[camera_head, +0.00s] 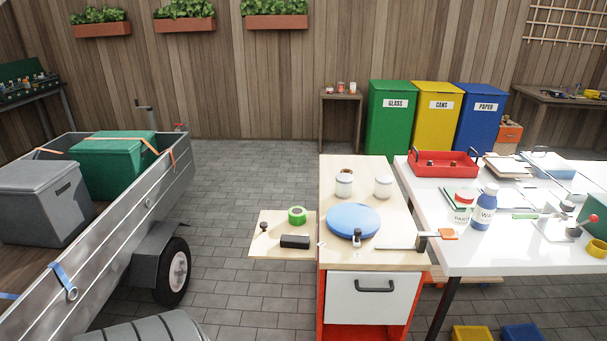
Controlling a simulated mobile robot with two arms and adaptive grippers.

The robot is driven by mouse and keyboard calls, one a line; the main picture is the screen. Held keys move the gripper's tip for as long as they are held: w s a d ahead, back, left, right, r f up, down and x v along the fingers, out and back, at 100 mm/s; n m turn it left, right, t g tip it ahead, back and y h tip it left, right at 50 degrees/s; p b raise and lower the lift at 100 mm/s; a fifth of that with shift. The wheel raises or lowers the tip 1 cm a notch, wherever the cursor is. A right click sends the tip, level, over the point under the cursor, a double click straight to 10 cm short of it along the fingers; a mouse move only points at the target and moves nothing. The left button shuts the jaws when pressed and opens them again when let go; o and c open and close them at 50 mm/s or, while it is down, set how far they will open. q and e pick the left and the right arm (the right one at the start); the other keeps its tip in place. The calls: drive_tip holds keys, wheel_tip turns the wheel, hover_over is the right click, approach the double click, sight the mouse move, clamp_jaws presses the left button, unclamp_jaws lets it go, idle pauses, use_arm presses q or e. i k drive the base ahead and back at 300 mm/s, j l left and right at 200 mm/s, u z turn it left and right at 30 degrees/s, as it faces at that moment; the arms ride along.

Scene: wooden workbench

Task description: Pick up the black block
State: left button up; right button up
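The black block (295,241) lies flat on a light wooden side board (266,247) at the left of the wooden workbench. It is a small dark oblong, near the board's front right part. A green ring-shaped roll (297,214) sits just behind it, apart from it. A small dark-topped object (264,228) stands to its left. Neither of my grippers is in view.
A white table (470,260) with several items stands to the right. A trailer (120,245) stands left; paved floor lies between.

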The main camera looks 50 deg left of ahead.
sight(286, 241)
drive_tip(key=i+j+u, duration=0.1)
drive_tip(key=u, duration=0.3)
drive_tip(key=i+u, duration=0.1)
drive_tip(key=u, duration=0.3)
drive_tip(key=i+j+u, duration=0.1)
drive_tip(key=u, duration=0.35)
